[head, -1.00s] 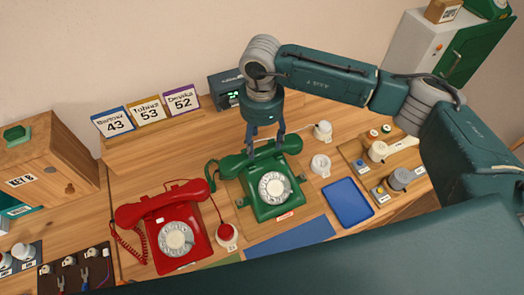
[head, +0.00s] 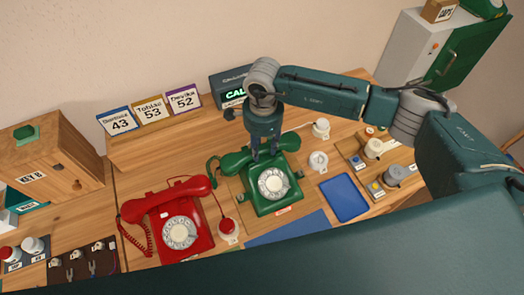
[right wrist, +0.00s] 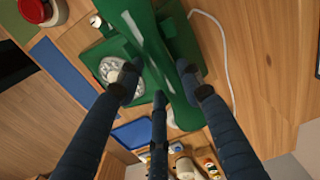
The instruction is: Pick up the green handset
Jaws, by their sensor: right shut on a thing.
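The green dial phone (head: 273,186) stands on the desk, with its green handset (head: 235,161) lying across its top at the back. My right gripper (head: 267,153) points down from above and is shut on the middle of the handset. In the right wrist view its dark fingers (right wrist: 160,85) sit around the green handset (right wrist: 150,40). I cannot tell whether the handset is clear of its cradle. The fingers hide part of it. My left gripper is not in view.
A red phone (head: 180,230) with its handset on stands to the left, with a red button (head: 226,225) between the phones. A blue tray (head: 344,197) lies to the right. A dark display box (head: 233,92) with lit green letters stands behind.

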